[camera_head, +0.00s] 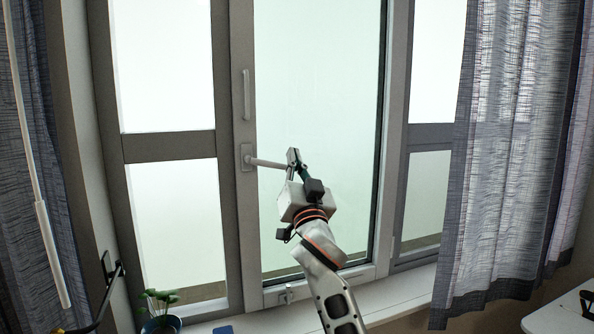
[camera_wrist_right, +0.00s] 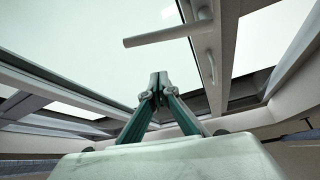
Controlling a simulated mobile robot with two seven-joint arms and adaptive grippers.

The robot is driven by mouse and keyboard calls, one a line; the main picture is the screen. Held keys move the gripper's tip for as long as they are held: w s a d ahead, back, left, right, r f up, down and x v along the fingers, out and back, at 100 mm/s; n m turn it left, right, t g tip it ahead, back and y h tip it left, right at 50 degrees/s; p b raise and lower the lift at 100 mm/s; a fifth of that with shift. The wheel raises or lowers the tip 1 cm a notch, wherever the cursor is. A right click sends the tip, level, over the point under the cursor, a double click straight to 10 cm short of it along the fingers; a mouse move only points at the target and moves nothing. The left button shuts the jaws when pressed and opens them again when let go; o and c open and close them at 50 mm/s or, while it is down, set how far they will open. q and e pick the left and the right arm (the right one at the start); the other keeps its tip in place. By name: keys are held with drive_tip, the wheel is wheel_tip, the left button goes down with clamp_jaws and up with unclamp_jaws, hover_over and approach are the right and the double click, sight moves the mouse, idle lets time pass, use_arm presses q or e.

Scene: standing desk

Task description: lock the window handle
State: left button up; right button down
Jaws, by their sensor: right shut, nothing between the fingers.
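The window handle (camera_head: 268,163) is a light grey lever in the head view. It sticks out sideways to the right from its base plate on the window frame (camera_head: 240,110), roughly horizontal. My right gripper (camera_head: 293,158) is at the free end of the lever, with its fingers pointing up. In the right wrist view the handle (camera_wrist_right: 168,34) lies beyond the fingertips, with a visible gap in the picture. There the right gripper (camera_wrist_right: 158,80) has its fingertips together with nothing between them. Whether it touches the lever cannot be told. My left gripper is not in view.
A second, vertical pull handle (camera_head: 246,95) is on the frame above. Curtains hang at the right (camera_head: 510,150) and left (camera_head: 45,170). A potted plant (camera_head: 160,307) stands at the lower left. The white sill (camera_head: 405,292) runs below the window.

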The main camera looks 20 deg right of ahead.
sight(272, 164)
drive_tip(key=w+f, duration=0.2)
drive_tip(key=w, duration=0.1)
drive_tip(key=shift+w+a+f+b, duration=0.2)
drive_tip(key=shift+a+b, duration=0.15)
drive_tip(key=shift+b, duration=0.05)
drive_tip(key=shift+d, duration=0.1)
